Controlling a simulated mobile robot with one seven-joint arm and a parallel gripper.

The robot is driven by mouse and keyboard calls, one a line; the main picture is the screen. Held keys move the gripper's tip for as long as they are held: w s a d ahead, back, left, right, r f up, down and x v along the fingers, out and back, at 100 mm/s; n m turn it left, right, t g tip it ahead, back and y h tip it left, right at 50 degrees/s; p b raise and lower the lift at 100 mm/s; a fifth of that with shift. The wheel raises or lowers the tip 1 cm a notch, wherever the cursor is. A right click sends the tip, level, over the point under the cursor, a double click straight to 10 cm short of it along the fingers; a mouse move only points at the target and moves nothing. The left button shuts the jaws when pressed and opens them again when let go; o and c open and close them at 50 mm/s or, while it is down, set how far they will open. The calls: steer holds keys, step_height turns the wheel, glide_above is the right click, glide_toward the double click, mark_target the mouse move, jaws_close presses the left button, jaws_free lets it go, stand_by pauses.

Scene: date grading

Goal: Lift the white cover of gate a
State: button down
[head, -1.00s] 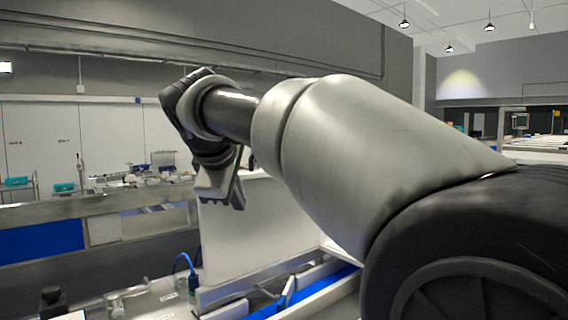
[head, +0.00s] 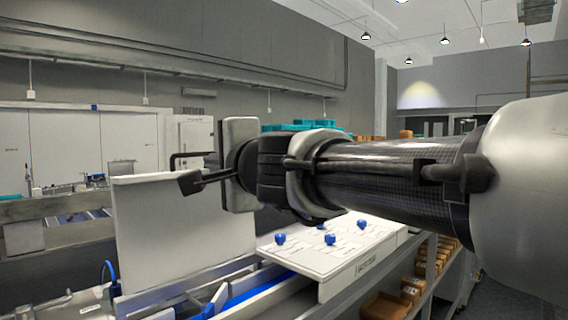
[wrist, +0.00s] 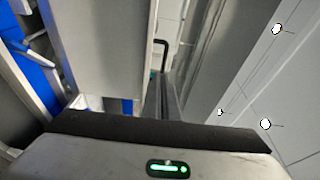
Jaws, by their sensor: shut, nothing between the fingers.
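A white sloping board (head: 335,262) with several blue knobs (head: 330,239) lies right of centre in the head view, below my forearm. Its labels are too small to read, so I cannot tell which part is the cover of gate a. My gripper (head: 184,174) is shut and empty, pointing left above the top edge of a tall white upright panel (head: 180,235). It is apart from the board and its knobs. In the wrist view my dark gripper fingers (wrist: 166,88) show near the middle. My wrist and forearm hide the area behind the board.
A metal frame with a blue strip (head: 240,297) runs below the panel. Shelves with orange-brown boxes (head: 385,305) stand under the board at the right. A steel rail (head: 60,207) and white cabinets (head: 65,145) lie farther back left. Teal crates (head: 290,127) are behind my wrist.

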steer(key=s+a+x, duration=0.1)
steer(key=a+x, duration=0.1)
steer(key=x, duration=1)
steer(key=shift+a+b, duration=0.35)
steer(key=shift+a, duration=0.1)
steer(key=w+a+p, duration=0.1)
steer(key=a, duration=0.1)
steer(key=w+a+p, duration=0.1)
steer(key=w+a, duration=0.1)
steer(key=w+a+p, duration=0.1)
steer(key=w+a, duration=0.1)
steer(key=shift+r, duration=0.3)
